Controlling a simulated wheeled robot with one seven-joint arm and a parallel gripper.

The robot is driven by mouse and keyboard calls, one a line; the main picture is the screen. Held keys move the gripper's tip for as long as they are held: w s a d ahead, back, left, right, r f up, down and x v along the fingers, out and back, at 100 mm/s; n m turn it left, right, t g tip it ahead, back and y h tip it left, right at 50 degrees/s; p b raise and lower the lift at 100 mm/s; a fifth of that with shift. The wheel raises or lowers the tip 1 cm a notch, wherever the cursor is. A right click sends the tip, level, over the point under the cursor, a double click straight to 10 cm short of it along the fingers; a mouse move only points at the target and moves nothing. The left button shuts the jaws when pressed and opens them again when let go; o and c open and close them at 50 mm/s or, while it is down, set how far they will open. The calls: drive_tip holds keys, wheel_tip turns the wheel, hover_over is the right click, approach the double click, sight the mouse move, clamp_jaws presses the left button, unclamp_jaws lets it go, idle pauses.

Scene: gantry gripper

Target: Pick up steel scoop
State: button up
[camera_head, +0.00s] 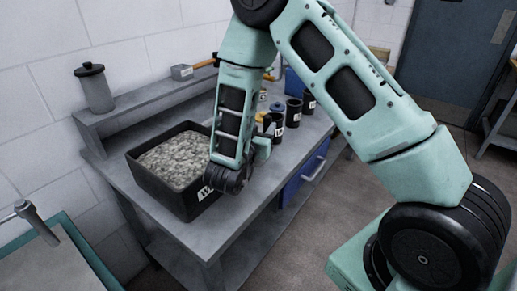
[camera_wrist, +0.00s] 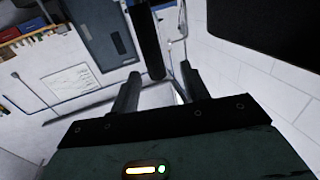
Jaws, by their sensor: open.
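My gripper (camera_wrist: 160,72) is open in the wrist view, its two dark fingers apart. A pale grey shape shows between and beyond them, with a thin shiny rod rising above it. I cannot tell whether these are the steel scoop. In the head view my gripper (camera_head: 265,143) is partly hidden behind my wrist, above the workbench and right of the gravel bin. A tool with a grey metal head (camera_head: 182,72) and an orange handle lies on the raised back shelf. I cannot tell whether it is the scoop.
A black bin (camera_head: 185,204) of grey gravel stands on the grey workbench (camera_head: 217,230). Several dark labelled cups, including one cup (camera_head: 293,113), stand right of my gripper. A grey bottle (camera_head: 96,90) stands on the back shelf. Open floor lies right of the bench.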

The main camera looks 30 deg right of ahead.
sight(269, 116)
drive_tip(key=p+x, duration=0.1)
drive_tip(key=x, duration=0.2)
drive_tip(key=r+p+x, duration=0.1)
drive_tip(key=x, duration=0.1)
drive_tip(key=shift+s+d+p, duration=0.15)
drive_tip(key=shift+d+p, duration=0.15)
drive_tip(key=shift+d, duration=0.1)
drive_tip(key=shift+w+d+f, duration=0.2)
drive_tip(key=shift+w+d, duration=0.05)
drive_tip(key=c, duration=1)
clamp_jaws()
drive_tip(key=shift+r, duration=0.2)
